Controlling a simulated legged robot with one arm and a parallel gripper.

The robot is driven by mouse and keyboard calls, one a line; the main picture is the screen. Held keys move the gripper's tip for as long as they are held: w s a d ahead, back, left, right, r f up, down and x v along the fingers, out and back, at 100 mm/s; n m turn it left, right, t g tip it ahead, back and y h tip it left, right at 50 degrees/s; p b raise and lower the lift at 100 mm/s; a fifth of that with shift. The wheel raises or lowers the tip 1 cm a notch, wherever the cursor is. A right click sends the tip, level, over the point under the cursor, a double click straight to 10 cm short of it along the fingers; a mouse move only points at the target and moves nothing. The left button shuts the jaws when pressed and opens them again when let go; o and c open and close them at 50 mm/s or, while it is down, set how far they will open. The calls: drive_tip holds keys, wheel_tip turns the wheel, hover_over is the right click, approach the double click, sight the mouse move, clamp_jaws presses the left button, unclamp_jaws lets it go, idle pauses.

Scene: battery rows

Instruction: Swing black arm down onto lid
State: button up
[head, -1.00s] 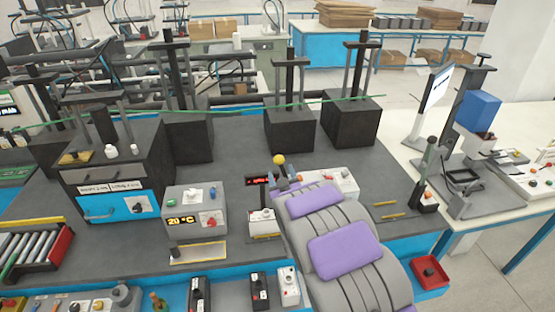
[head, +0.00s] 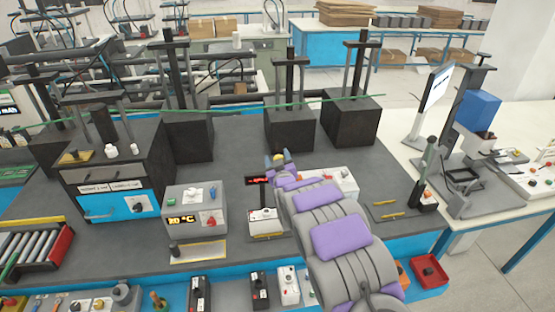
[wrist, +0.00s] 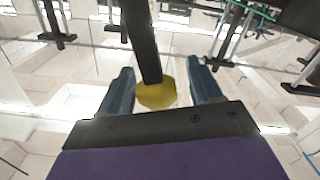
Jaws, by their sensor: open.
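In the wrist view, a black arm (wrist: 141,42) reaches from the top edge to a yellow knob (wrist: 157,95) at its end. My gripper (wrist: 162,82) is open, with one blue-grey finger on each side of the knob. I cannot tell whether either finger touches it. In the head view, the yellow knob (head: 279,157) shows between the fingertips of my gripper (head: 280,161). The black arm is hard to make out there. I cannot identify the lid; my own arm covers part of the bench.
Black blocks with posts (head: 290,131) stand behind my gripper, with a thin green line across them. A grey temperature box (head: 193,211) and a small white unit with a red display (head: 262,220) stand to the left. Bare grey bench (head: 235,160) lies between.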

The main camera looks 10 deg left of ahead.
drive_tip(key=shift+d, duration=0.1)
clamp_jaws()
idle(0.5)
